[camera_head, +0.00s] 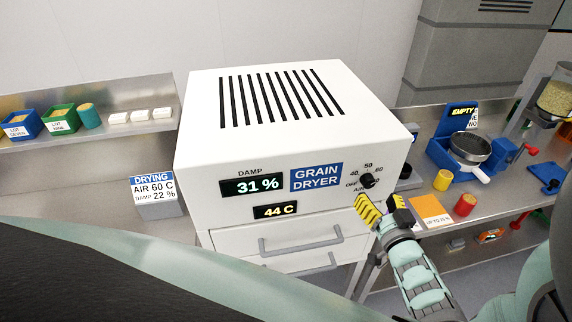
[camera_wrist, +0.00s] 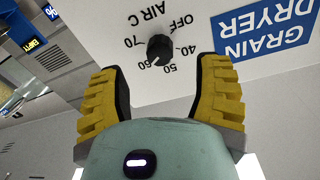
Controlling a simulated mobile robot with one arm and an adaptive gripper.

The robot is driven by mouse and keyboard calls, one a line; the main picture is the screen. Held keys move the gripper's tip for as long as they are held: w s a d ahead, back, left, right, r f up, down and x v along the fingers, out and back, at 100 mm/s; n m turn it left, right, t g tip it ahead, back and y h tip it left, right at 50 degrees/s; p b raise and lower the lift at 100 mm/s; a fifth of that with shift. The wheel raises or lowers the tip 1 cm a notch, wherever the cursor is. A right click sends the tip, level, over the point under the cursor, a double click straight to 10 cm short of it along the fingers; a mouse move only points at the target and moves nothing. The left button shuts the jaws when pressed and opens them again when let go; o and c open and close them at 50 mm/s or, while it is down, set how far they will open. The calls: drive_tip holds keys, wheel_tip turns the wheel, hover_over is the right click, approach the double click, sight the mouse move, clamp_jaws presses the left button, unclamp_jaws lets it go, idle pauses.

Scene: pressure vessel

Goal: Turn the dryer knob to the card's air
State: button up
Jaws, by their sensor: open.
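The white grain dryer (camera_head: 285,120) stands on the bench, with its black knob (camera_head: 367,180) at the right of its front face. The knob (camera_wrist: 159,49) also shows in the wrist view, ringed by OFF, 40, 50, 60 and 70 under AIR C. A pale mark on it seems to face near 60, but it is too small to be sure. The card (camera_head: 154,190) left of the dryer reads DRYING, AIR 60 C, DAMP 22 %. My gripper (camera_head: 382,207) is open in front of the knob, with yellow fingers either side of it in the wrist view (camera_wrist: 162,70), apparently not touching.
The dryer displays read 31 % damp (camera_head: 252,186) and 44 C (camera_head: 275,211). Drawers with grey handles (camera_head: 300,245) sit below.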

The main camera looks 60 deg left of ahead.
drive_tip(key=v, duration=0.7)
idle(0.4)
